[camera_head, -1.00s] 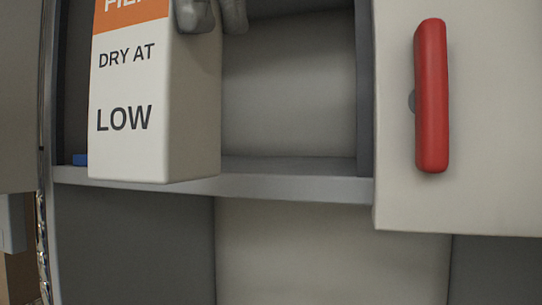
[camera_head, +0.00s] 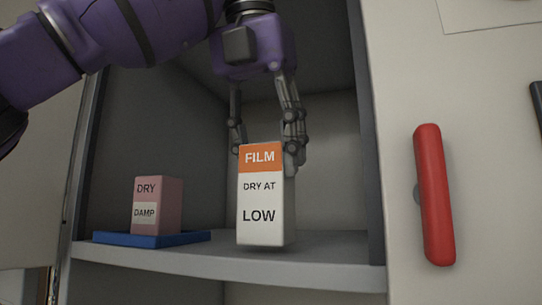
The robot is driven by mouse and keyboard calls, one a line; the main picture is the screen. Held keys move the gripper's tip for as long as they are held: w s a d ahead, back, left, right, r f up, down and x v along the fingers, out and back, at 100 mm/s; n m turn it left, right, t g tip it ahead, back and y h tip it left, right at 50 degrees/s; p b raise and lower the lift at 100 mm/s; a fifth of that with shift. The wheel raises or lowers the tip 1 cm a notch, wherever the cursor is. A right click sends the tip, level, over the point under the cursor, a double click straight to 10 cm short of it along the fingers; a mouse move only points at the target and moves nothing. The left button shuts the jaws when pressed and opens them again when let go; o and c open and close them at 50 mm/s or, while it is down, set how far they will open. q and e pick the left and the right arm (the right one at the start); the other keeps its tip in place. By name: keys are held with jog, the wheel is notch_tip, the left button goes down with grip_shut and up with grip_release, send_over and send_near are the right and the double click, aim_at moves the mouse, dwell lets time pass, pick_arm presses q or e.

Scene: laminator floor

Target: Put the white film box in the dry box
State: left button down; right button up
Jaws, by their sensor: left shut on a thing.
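The white film box (camera_head: 261,208) has an orange top band reading "FILM" and the words "DRY AT LOW" below. It is upright at the middle of the dry box's grey shelf (camera_head: 310,268), inside the open compartment. Its base is at or just above the shelf; I cannot tell if it touches. My left gripper (camera_head: 266,150) reaches in from above and is shut on the top of the film box. My right gripper is not in view.
A pink box (camera_head: 157,205) labelled "DRY" and "DAMP" stands on a blue tray (camera_head: 150,239) at the shelf's left. A red handle (camera_head: 435,195) is on the pale panel at the right. Shelf room is free to the right of the film box.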

pick_arm(q)
jog(key=shift+w+d+f, duration=0.15)
jog(key=shift+w+d, duration=0.15)
jog(key=shift+w, duration=0.45)
jog(key=shift+f, duration=0.25)
jog(key=shift+s+a, duration=0.1)
jog(key=shift+s, duration=0.05)
jog(key=c, duration=1.4)
grip_release()
jog(key=shift+f, duration=0.1)
jog(key=o, duration=0.5)
jog(key=shift+c, duration=0.2)
